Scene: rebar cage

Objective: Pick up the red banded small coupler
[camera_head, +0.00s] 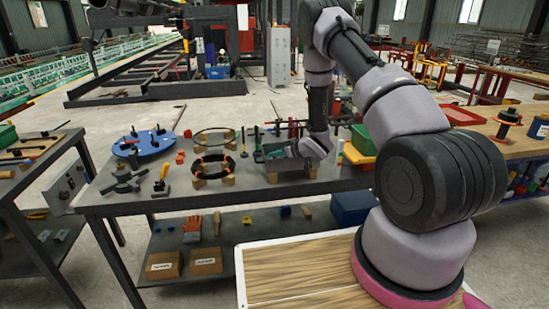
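My arm reaches over the grey workbench (140,202). Its wrist is low above the right part of the bench top. My gripper (274,153) is small, dark and partly lost among the items there, so I cannot tell whether its fingers are open or shut. I cannot pick out the red banded small coupler with certainty. Small orange-red pieces (180,157) lie left of the black ring, and a small red piece (188,133) sits at the blue disc's edge. Anything right around the gripper is too small or hidden to make out.
A blue round disc (146,143) with upright tools and a black ring (213,166) on wooden blocks stand left of my gripper. A thinner ring (215,137) is behind. Cardboard boxes (206,261) and a blue bin (352,208) are on the lower shelf.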

